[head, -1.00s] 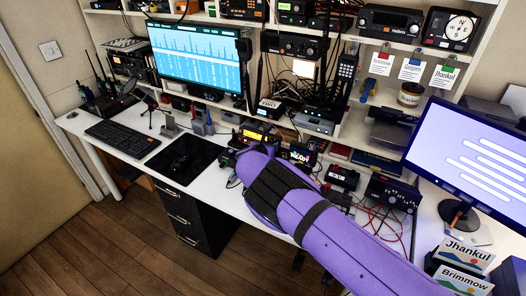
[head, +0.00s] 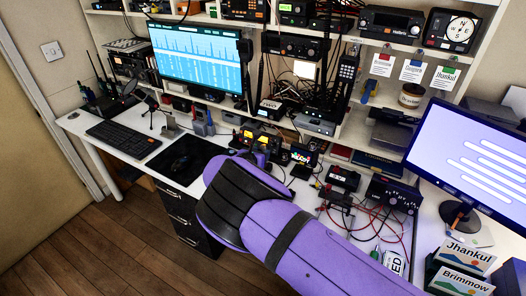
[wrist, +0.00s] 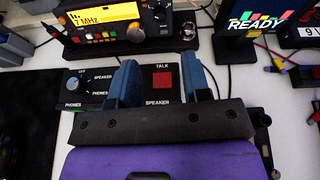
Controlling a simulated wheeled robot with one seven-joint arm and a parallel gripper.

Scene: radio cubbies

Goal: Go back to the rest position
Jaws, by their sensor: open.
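My gripper (wrist: 160,66) is open in the wrist view, with its two blue fingers apart and nothing held between them. It is over a black speaker box (wrist: 163,85) with a red TALK button that shows between the fingers. In the head view my purple arm reaches from the lower right over the desk (head: 128,132), and it hides most of the gripper. I cannot tell from the wrist view how high the fingers are above the box.
A radio with a yellow display (wrist: 104,22) and a READY screen (wrist: 256,24) stand just beyond the fingers. A keyboard (head: 119,131), large monitor (head: 195,54), right monitor (head: 475,152) and loose red cables (head: 385,222) surround the arm. Shelves rise behind. Floor (head: 75,225) is clear at left.

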